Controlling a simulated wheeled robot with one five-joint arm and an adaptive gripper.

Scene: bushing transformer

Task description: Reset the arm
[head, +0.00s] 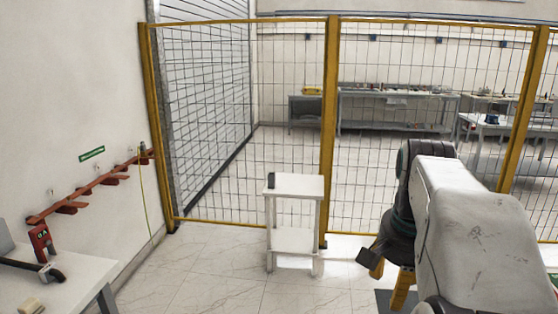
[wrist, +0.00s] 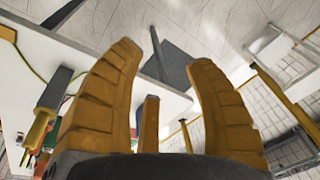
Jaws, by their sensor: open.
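My gripper (wrist: 172,60) fills the middle of the wrist view, with its yellow ribbed fingers spread apart and nothing between them. In the head view my white and grey arm is at the right, folded forward, and my gripper (head: 388,280) hangs below its dark wrist, pointing down. Only part of the fingers shows there. It is to the right of a small white stand (head: 295,185) and apart from it.
A small dark object (head: 271,180) sits on the stand. A yellow-framed mesh fence (head: 331,130) runs behind it. A white table (head: 60,290) with tools is at the lower left, below a red wall rack (head: 95,188). The tiled floor between table and stand is clear.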

